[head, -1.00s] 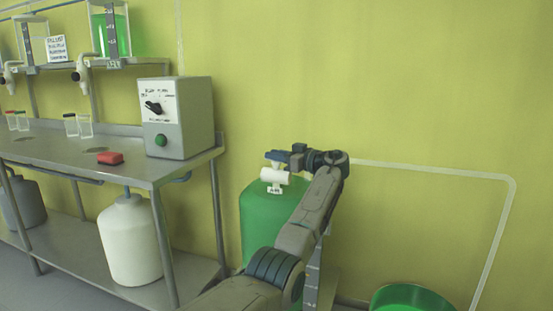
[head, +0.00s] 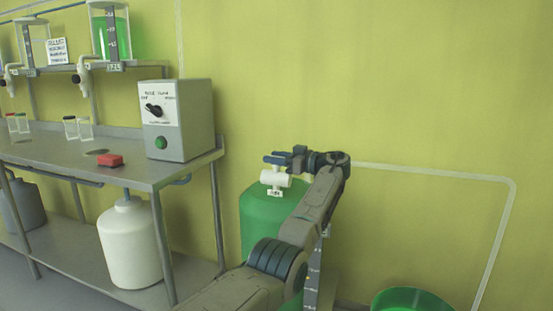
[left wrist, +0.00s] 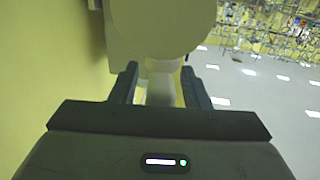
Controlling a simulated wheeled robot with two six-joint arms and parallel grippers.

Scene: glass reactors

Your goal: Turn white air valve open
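I cannot tell whether the fingers touch the handle. My right gripper is not in view.
A steel table (head: 140,173) on the left carries a grey control box (head: 193,120) and a red block (head: 109,160). A white jug (head: 130,245) stands on its lower shelf. A green round container (head: 412,299) is at lower right.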

